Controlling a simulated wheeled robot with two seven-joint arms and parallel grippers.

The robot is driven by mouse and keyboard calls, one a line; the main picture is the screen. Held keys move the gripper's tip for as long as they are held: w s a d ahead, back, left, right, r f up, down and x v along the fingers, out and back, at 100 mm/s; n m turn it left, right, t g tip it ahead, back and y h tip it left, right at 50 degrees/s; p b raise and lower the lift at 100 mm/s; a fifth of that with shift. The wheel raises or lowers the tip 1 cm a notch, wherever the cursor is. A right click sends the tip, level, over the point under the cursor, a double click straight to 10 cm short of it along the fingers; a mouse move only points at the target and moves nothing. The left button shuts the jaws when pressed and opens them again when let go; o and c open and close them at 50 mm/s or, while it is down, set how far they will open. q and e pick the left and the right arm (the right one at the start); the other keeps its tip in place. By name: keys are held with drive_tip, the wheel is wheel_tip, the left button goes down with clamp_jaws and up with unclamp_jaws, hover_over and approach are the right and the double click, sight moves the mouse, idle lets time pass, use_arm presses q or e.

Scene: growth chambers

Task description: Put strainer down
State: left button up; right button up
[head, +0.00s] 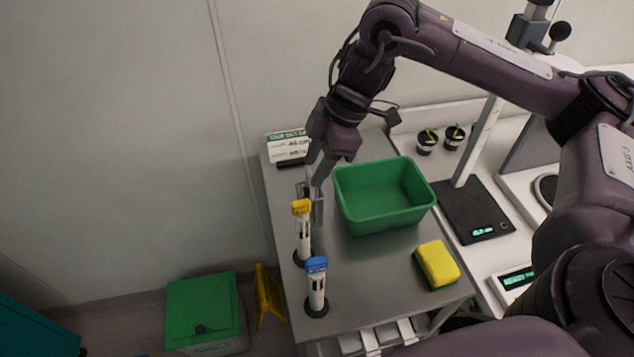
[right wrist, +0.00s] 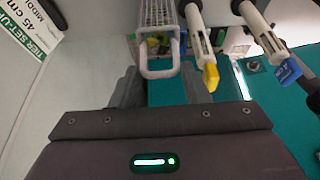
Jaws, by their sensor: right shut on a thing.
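The strainer (right wrist: 158,25) is a grey metal basket with slotted sides and a looped handle. In the head view the strainer (head: 319,208) hangs below my right gripper (head: 315,183), at the left side of the steel table (head: 368,275) and just left of the green tub (head: 385,222). My right gripper is shut on the strainer; in the right wrist view the handle shows between the gripper's fingers (right wrist: 161,88). I cannot tell whether the strainer's base touches the table. My left gripper is not in view.
A yellow-topped tube (head: 303,235) and a blue-topped tube (head: 317,288) stand on dark bases in front of the strainer. A yellow sponge (head: 437,263) lies front right. A sign (head: 288,147) stands at the back left. A black scale (head: 474,212) is right of the tub.

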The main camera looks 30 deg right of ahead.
sight(317, 189)
drive_tip(key=shift+f, duration=0.6)
wheel_tip(317, 189, down, 2)
drive_tip(key=shift+f, duration=0.4)
drive_tip(key=o, duration=1.2)
drive_tip(key=shift+f, duration=0.1)
